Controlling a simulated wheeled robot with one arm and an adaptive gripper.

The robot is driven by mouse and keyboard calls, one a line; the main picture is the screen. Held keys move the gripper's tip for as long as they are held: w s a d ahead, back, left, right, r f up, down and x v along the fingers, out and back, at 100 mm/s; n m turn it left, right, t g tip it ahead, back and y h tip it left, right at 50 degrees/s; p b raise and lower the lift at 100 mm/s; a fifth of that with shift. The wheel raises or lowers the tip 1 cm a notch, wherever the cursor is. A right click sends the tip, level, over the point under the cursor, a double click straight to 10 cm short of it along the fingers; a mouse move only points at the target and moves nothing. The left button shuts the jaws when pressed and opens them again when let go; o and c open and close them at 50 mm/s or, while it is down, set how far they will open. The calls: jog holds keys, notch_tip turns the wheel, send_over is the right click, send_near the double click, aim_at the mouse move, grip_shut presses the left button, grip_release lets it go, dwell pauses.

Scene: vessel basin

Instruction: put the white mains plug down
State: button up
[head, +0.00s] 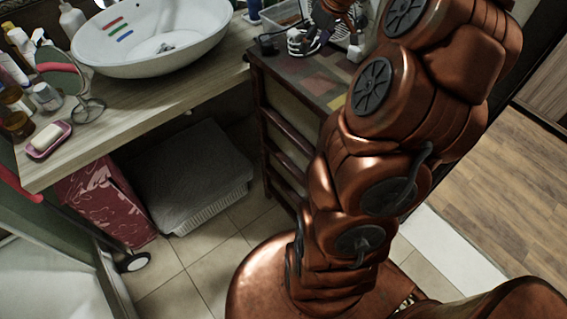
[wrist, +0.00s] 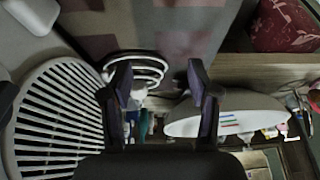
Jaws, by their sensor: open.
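My gripper (wrist: 158,82) is open, its two dark fingers spread apart in the wrist view. A white coiled or ringed object (wrist: 143,70) shows beyond the left finger, partly covered by it. It also shows in the head view (head: 298,42), on the patterned top of the dark cabinet (head: 318,82) close to my gripper. I cannot tell whether it is the white mains plug or its cord. No clear plug shape shows between the fingers.
A white slatted grille (wrist: 58,120) lies left of the fingers. A white basin (head: 150,35) stands on the wooden counter (head: 120,105), among bottles and a soap dish (head: 48,139). A small black object (head: 268,45) lies on the cabinet's left edge. The cabinet's front top is clear.

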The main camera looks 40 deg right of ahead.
jog(key=s+a+n+g+y, duration=0.1)
jog(key=s+a, duration=0.3)
jog(key=a, duration=0.7)
jog(key=s+a+g, duration=0.2)
jog(key=s+a, duration=0.1)
jog(key=a, duration=0.9)
jog(key=s+a+f+g, duration=0.1)
jog(key=s+a, duration=0.2)
jog(key=s, duration=0.3)
jog(key=s+a+f+m+g+h, duration=0.1)
jog(key=s+a+f, duration=0.1)
jog(key=s, duration=0.5)
jog(key=s+a+f+g, duration=0.1)
jog(key=s+a, duration=0.3)
jog(key=s, duration=0.2)
jog(key=shift+s+f, duration=0.3)
jog(key=shift+f, duration=0.05)
jog(key=shift+r, duration=0.15)
